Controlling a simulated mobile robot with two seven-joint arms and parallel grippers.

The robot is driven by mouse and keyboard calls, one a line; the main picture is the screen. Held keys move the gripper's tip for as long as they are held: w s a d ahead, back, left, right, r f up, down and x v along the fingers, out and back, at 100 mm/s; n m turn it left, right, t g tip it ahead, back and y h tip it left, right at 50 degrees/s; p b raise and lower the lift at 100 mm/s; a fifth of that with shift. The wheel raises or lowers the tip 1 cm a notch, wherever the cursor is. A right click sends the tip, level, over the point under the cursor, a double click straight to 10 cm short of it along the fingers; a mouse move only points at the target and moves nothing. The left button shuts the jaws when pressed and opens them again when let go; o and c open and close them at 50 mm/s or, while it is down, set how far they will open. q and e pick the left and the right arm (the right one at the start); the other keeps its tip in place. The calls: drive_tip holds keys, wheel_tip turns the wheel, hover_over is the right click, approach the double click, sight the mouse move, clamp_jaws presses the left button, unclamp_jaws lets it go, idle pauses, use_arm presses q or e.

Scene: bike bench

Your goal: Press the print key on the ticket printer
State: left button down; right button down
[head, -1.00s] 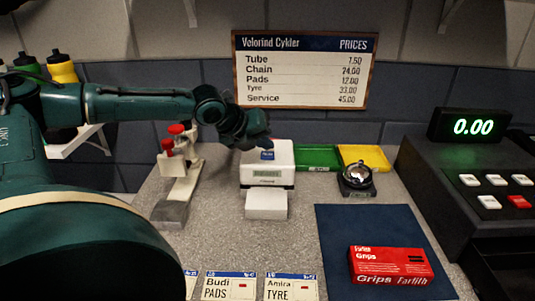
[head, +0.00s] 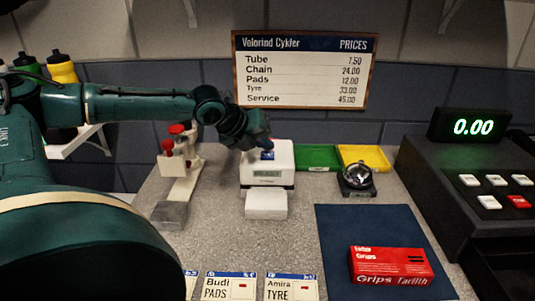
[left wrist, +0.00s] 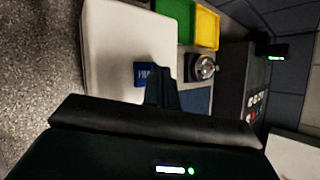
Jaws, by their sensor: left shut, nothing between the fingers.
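The ticket printer (head: 282,178) is a white box on the bench with a small green display on its front. Its blue print key (head: 267,156) is on top; lettering on the key (left wrist: 142,75) shows in the left wrist view. My left gripper (head: 267,146) is shut and empty, pointing down at the printer's top just behind the key. In the left wrist view the fingertips (left wrist: 159,70) are right beside the key and overlap its edge. I cannot tell whether they touch it. My right gripper is not in view.
A white block (head: 266,206) sits in front of the printer. A red-knobbed stand (head: 180,165) is to the left. Green (head: 318,157) and yellow (head: 365,155) trays and a round dark device (head: 357,180) are to the right. A red grips box (head: 390,267) lies on the blue mat (head: 335,235).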

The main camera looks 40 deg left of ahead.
use_arm(q)
drive_tip(key=shift+f, duration=0.1)
idle(0.3)
drive_tip(key=shift+f, duration=0.5)
idle(0.3)
drive_tip(key=shift+r+p, duration=0.6)
drive_tip(key=shift+p, duration=0.05)
